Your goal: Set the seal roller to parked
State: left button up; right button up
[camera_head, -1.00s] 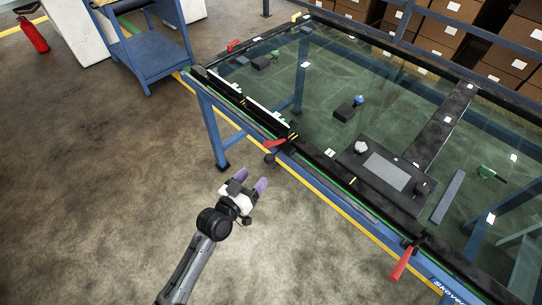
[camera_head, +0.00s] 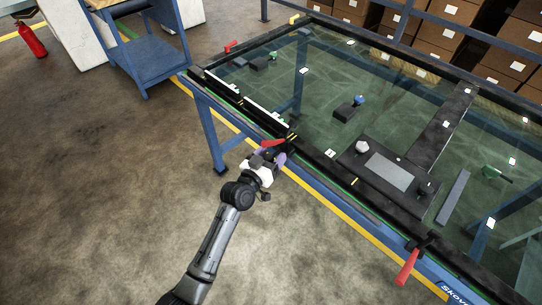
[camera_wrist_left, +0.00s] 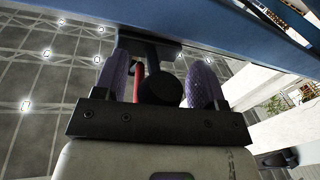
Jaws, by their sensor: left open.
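A red lever (camera_head: 273,143) sits at the front edge of the glass-topped trolley (camera_head: 328,153), beside a black rail; which part is the seal roller I cannot tell for sure. My left gripper (camera_head: 270,158) is at this edge, just below the red lever. In the left wrist view a round black knob (camera_wrist_left: 160,89) lies between my two purple fingers, with a thin red bar (camera_wrist_left: 137,82) to its left. The left gripper is open around the knob; gaps show beside it. My right gripper is out of view.
A second red lever (camera_head: 406,267) hangs at the front edge, lower right. A dark panel (camera_head: 389,172) and a block with a blue knob (camera_head: 350,108) are on the trolley. A blue cart (camera_head: 147,55) stands upper left.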

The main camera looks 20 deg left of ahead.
pick_arm(q)
jog(key=shift+c, duration=0.3)
grip_shut()
